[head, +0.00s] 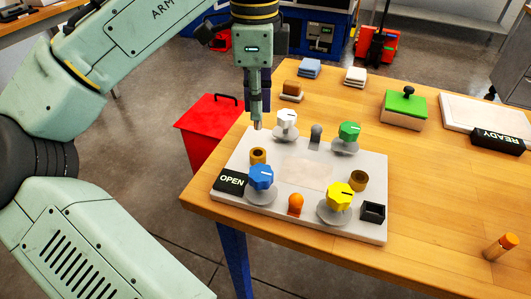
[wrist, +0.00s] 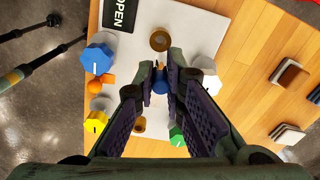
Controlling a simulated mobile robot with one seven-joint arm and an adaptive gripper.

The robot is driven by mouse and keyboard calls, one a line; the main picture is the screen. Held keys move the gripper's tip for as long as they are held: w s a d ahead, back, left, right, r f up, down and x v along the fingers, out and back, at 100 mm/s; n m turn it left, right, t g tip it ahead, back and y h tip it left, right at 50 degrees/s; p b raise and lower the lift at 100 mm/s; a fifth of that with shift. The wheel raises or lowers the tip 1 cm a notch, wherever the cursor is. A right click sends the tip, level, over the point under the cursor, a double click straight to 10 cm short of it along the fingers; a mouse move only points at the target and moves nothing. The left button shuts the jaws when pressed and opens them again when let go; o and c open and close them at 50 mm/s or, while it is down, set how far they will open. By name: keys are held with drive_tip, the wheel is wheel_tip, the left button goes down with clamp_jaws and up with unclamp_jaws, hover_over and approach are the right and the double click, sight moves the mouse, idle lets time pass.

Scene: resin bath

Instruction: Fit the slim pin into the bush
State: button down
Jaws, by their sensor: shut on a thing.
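My gripper (head: 256,112) points down over the left back edge of the pale board. It is shut on a slim pin, whose tan lower end (head: 258,125) sticks out below the fingers. In the wrist view a blue part of the pin (wrist: 160,86) shows between the fingertips. A brown ring-shaped bush (head: 258,156) with a dark hole stands on the board below the pin tip; it also shows in the wrist view (wrist: 160,40), beyond the fingertips. The pin appears above and apart from it. A second brown bush (head: 359,180) stands at the board's right.
The board (head: 225,199) carries blue (head: 261,177), white (head: 286,119), green (head: 348,131) and yellow (head: 340,195) knobs and an OPEN sign (head: 231,181). The table right of the board is largely clear.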

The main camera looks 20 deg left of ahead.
sight(257, 128)
wheel_tip(257, 128, down, 4)
drive_tip(key=shift+a+f, duration=0.1)
drive_tip(key=shift+f, duration=2.15)
drive_tip(key=shift+f, duration=0.2)
drive_tip(key=c, duration=1.7)
unclamp_jaws()
drive_tip(key=shift+r, duration=0.15)
wheel_tip(257, 128, up, 12)
drive_tip(key=shift+r+p, duration=0.1)
drive_tip(key=shift+p, duration=0.25)
